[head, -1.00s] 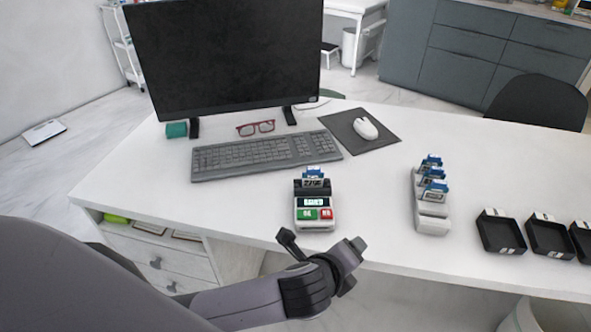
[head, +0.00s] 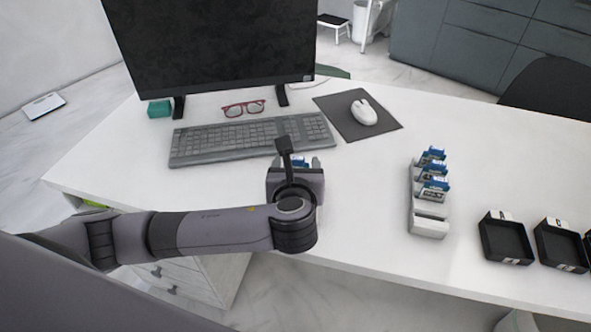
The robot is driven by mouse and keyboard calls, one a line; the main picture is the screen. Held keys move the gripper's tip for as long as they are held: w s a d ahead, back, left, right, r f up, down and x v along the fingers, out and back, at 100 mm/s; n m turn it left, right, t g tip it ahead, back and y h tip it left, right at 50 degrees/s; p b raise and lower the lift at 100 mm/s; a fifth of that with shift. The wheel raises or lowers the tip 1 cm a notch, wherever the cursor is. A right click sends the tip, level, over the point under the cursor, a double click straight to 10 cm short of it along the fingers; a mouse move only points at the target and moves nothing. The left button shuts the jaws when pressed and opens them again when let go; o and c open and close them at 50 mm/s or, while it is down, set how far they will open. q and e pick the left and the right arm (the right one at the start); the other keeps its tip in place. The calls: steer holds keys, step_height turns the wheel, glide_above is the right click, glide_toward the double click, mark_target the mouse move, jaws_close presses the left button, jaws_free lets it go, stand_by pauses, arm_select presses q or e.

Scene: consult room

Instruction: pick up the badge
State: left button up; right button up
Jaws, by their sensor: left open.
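A small badge (head: 298,162) with a blue top shows just past my left gripper, at the card reader in front of the keyboard. The reader itself is hidden behind the gripper. My left gripper (head: 296,165) is open over the reader, its fingertips at either side of the blue top. I cannot tell whether they touch it. Several similar blue-topped badges (head: 434,170) stand upright in a white rack (head: 429,227) to the right. My right gripper is out of view.
The keyboard (head: 250,140), glasses (head: 243,108) and monitor (head: 210,45) are behind the gripper. A mouse (head: 363,112) lies on a dark mat (head: 338,104). Black trays (head: 505,240) stand along the right front of the desk (head: 370,190). The desk between reader and rack is clear.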

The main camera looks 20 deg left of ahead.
mark_target(297, 160)
arm_select(q)
steer(key=shift+x, duration=2.3)
steer(key=shift+f, duration=0.1)
steer(key=c, duration=0.8)
